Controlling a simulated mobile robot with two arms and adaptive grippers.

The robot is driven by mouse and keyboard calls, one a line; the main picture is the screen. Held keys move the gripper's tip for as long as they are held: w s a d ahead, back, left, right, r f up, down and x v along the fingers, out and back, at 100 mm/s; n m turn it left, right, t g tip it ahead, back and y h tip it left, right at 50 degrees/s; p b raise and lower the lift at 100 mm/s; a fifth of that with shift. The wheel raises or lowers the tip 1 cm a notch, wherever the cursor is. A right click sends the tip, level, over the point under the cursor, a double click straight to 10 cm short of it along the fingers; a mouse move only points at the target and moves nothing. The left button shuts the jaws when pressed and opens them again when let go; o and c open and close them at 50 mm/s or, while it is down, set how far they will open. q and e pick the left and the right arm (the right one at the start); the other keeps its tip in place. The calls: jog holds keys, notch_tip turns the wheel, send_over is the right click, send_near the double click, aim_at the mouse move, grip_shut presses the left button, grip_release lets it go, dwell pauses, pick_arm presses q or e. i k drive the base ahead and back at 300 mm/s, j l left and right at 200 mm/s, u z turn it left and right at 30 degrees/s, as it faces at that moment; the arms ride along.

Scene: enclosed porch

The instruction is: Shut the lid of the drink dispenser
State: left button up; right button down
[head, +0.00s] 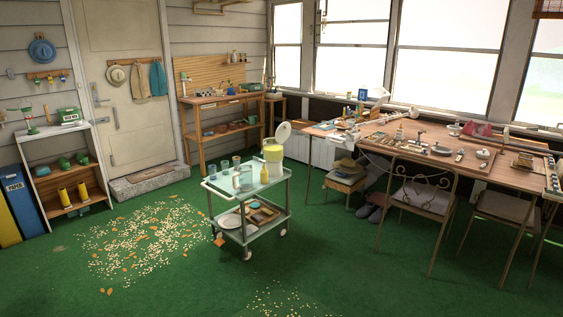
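The drink dispenser (273,155) stands on the top shelf of a small wheeled cart (251,190) in the middle of the room. It has a pale body with a yellow band near its top. Its round white lid (283,132) is raised and tilted up at the back right, so the dispenser is open. Neither of my grippers shows in the head view.
Glasses and a bottle (264,174) share the cart top; a plate and a tray sit below. A long cluttered table (440,152) with chairs (418,200) stands at right. Scattered pale bits (145,240) cover the green floor at left. Floor around the cart is mostly clear.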

aim_at(283, 134)
jog(key=i, duration=2.35)
